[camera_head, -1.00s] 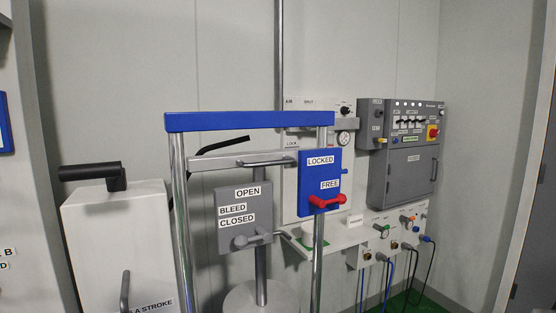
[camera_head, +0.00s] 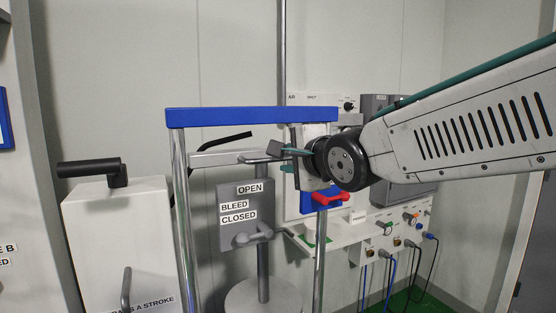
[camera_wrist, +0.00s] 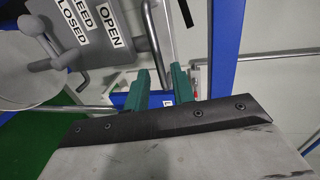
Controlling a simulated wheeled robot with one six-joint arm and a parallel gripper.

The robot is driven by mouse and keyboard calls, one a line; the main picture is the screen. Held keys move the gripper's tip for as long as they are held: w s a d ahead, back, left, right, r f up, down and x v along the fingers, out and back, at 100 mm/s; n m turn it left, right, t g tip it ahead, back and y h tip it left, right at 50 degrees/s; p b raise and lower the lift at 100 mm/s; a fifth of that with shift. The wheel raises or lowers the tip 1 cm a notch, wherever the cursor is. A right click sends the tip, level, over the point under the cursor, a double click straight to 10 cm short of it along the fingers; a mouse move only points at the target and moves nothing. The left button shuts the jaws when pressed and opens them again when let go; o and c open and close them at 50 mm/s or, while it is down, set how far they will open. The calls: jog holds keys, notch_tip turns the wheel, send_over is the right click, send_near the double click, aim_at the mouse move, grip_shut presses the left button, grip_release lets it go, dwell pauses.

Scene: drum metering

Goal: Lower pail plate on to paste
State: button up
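The pail plate (camera_head: 255,298) is a pale grey disc at the foot of a grey rod (camera_head: 263,262) inside the blue-topped frame (camera_head: 250,117). A round grey disc (camera_wrist: 25,62) shows at the left of the wrist view. A grey bar handle (camera_head: 257,159) sits on the crossbar. My gripper (camera_head: 284,153) is beside the handle's right end, its fingertips near it; I cannot tell if they touch. In the wrist view its two teal fingers (camera_wrist: 157,84) are apart, with no held thing visible. The paste is not in view.
A grey OPEN/BLEED/CLOSED panel (camera_head: 238,218) with a lever hangs below the crossbar. A red lever (camera_head: 327,196) is on the blue lock panel, now mostly hidden by my gripper. A chrome post (camera_head: 320,260) stands at right; a white cabinet (camera_head: 120,245) is at left.

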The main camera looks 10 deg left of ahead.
aim_at(273, 205)
jog(key=x, duration=0.5)
jog(key=shift+d, duration=0.1)
grip_shut()
notch_tip(273, 205, down, 11)
jog(key=shift+f, duration=0.2)
grip_release()
jog(key=shift+r, duration=0.1)
